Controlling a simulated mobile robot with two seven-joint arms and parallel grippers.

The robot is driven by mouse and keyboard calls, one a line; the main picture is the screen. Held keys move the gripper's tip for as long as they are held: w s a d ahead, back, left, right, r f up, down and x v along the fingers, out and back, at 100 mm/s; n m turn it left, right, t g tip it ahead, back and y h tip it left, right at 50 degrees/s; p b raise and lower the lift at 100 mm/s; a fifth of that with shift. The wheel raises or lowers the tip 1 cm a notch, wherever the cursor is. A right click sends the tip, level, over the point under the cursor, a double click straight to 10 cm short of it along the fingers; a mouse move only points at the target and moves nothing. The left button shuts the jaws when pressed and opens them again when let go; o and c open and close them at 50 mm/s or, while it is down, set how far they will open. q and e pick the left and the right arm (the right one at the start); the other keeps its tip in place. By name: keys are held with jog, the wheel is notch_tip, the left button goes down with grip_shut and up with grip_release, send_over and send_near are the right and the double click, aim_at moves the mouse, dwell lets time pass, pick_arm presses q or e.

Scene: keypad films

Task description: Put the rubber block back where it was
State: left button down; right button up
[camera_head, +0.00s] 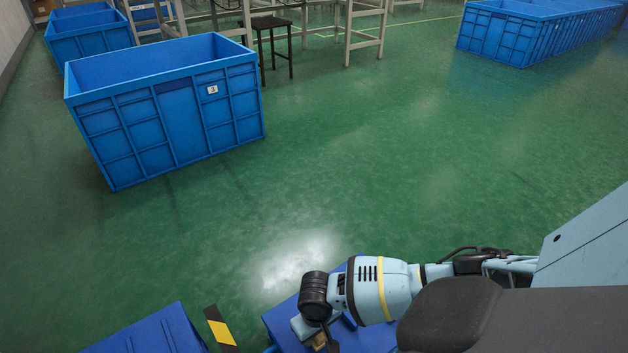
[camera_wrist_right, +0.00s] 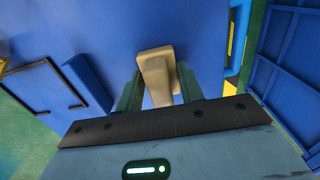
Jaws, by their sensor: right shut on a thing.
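The rubber block appears to be the beige block (camera_wrist_right: 156,72) between the fingers of my right gripper (camera_wrist_right: 158,88) in the right wrist view. The gripper is shut on it. The block shows in front of a blue surface (camera_wrist_right: 205,30); I cannot tell whether it touches that surface. In the head view my right gripper (camera_head: 318,338) is low at the bottom edge, over a blue surface (camera_head: 362,338), with a small tan bit of the block (camera_head: 319,341) showing. My left gripper is out of sight.
A raised blue bar (camera_wrist_right: 86,82) and a dark-edged panel (camera_wrist_right: 42,84) lie left of the block in the wrist view. A large blue crate (camera_head: 185,118) stands farther off; green floor between is clear.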

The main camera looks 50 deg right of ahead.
jog(key=shift+r, duration=0.1)
jog(key=o, duration=0.9)
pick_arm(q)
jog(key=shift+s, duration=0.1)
pick_arm(e)
jog(key=shift+o, duration=0.2)
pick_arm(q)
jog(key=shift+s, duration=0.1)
pick_arm(e)
notch_tip(320, 180, up, 11)
jog(key=p, duration=0.6)
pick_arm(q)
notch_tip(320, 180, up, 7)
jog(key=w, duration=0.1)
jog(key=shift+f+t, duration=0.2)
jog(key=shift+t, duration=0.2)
pick_arm(e)
jog(key=shift+r, duration=0.5)
